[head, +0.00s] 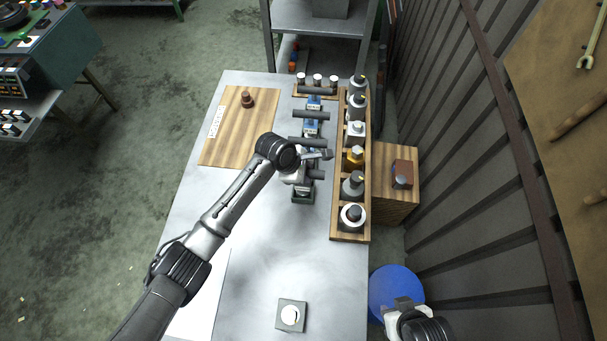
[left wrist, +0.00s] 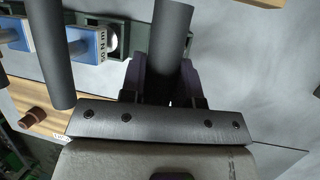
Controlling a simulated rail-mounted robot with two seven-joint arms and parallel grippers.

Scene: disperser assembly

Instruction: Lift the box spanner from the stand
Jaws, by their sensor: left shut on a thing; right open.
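My left gripper (head: 304,176) is over the near end of a row of tools on the table and is shut on a dark cylinder. I take this to be the box spanner (head: 317,174). In the left wrist view the box spanner (left wrist: 172,45) is a smooth dark bar between the two fingers (left wrist: 165,88). The green stand (head: 303,197) shows partly below the gripper; the arm hides much of it. I cannot tell whether the spanner touches the stand. My right gripper (head: 405,307) is open and empty at the bottom right, over the blue round object.
More dark bars (head: 309,115) and blue labelled blocks (head: 310,128) lie behind the gripper. A wooden rack (head: 336,236) of several bottles stands close on the right. A wooden board (head: 225,140) with a brown knob (head: 247,99) is at left. A small square plate (head: 291,315) is at front.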

